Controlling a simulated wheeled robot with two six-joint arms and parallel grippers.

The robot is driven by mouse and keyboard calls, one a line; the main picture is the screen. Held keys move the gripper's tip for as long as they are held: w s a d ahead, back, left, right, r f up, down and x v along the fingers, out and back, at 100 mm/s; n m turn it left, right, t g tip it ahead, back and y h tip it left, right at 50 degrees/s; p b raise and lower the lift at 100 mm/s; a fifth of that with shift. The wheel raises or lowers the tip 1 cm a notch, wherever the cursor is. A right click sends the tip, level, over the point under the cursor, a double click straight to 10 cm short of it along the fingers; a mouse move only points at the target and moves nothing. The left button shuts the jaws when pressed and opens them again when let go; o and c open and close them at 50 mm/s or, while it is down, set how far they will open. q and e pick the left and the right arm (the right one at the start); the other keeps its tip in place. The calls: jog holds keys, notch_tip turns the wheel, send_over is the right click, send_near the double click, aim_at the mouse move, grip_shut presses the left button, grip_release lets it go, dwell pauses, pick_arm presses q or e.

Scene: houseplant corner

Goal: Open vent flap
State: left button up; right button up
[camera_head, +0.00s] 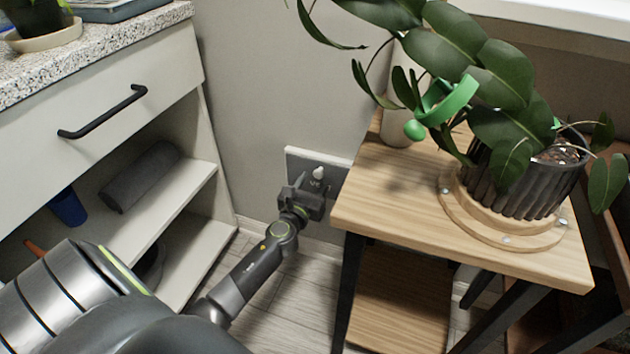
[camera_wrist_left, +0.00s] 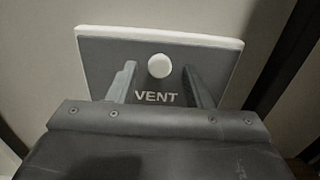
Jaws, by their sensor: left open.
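The vent flap (camera_wrist_left: 205,55) is a grey plate with a pale edge, marked "VENT", with a round white knob (camera_wrist_left: 159,66) near its upper middle. In the head view the flap (camera_head: 334,176) is low on the wall between the cabinet and the wooden stand, and its knob (camera_head: 318,173) shows beside my gripper. My left gripper (camera_head: 308,184) is at the flap, partly covering it. In the left wrist view its fingers (camera_wrist_left: 160,84) are apart, one on each side of the knob, with nothing between them touching. The flap looks flat against the wall. My right gripper is out of view.
A wooden stand (camera_head: 372,205) with a potted plant (camera_head: 520,183) on a round wooden base (camera_head: 480,228) is close on the right. A green ring-shaped thing (camera_head: 450,100) hangs among the leaves. A cabinet with a black drawer handle (camera_head: 103,112) and open shelves is on the left.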

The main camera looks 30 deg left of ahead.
pick_arm(q)
jog(key=shift+x, duration=0.8)
jog(key=shift+c, duration=0.3)
grip_shut()
